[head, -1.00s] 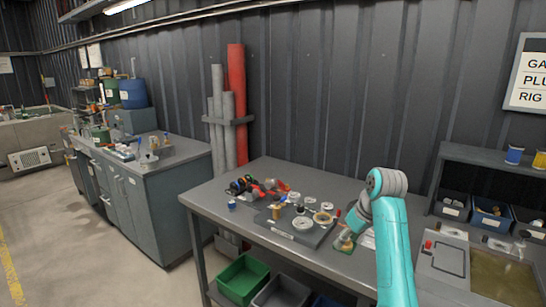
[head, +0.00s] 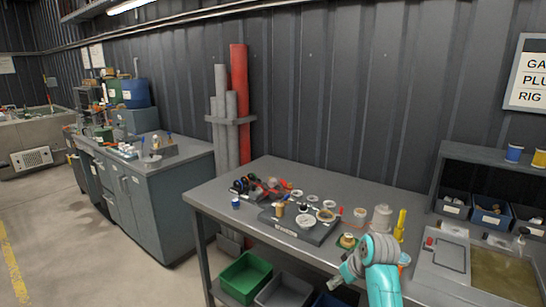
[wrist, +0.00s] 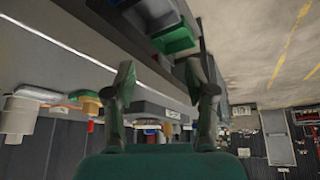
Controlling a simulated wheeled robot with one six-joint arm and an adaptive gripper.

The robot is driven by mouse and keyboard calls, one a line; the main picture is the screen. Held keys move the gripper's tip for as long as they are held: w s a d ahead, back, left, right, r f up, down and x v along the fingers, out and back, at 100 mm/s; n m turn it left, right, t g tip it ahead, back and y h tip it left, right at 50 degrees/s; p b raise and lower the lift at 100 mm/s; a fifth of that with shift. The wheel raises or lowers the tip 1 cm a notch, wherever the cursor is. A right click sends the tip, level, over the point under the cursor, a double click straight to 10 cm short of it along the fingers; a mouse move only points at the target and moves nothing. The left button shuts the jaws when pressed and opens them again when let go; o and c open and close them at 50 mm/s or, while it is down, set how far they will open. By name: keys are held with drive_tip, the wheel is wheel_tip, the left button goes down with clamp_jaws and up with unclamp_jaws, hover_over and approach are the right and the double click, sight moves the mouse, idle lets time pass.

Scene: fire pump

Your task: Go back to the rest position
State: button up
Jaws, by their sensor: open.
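My arm is bent low over the right front part of the workbench (head: 232,203) in the head view. My gripper (head: 341,279) shows small at the end of it, to the left of the arm, by the bench's front edge. In the wrist view my gripper (wrist: 160,78) has its two fingers well apart, with nothing between them. The wrist picture is upside down, with the floor at the top and the bench below.
A dark tray (head: 290,228) with small parts lies on the bench. A white spool (head: 381,217) and a yellow bottle (head: 400,225) stand close behind my arm. A green bin (head: 245,277) sits below. The floor (head: 110,270) at left is clear.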

drive_tip(key=s+a+f+m+t+h, duration=0.1)
drive_tip(key=s+f+m+t, duration=0.2)
drive_tip(key=s+f, duration=1.65)
drive_tip(key=s+f+t, duration=0.1)
drive_tip(key=s+f, duration=0.2)
drive_tip(key=s, duration=0.6)
drive_tip(key=s+r+m+t+h, duration=0.1)
drive_tip(key=s+r+t, duration=0.15)
drive_tip(key=s, duration=0.65)
drive_tip(key=s+r+t, duration=0.1)
drive_tip(key=s+r, duration=0.2)
drive_tip(key=s, duration=0.6)
drive_tip(key=s+r+m+t, duration=0.1)
drive_tip(key=s+r+t, duration=0.1)
drive_tip(key=s+r, duration=1.1)
drive_tip(key=shift+s+a+r, duration=0.15)
drive_tip(key=shift+a+r, duration=0.2)
drive_tip(key=shift+r, duration=0.4)
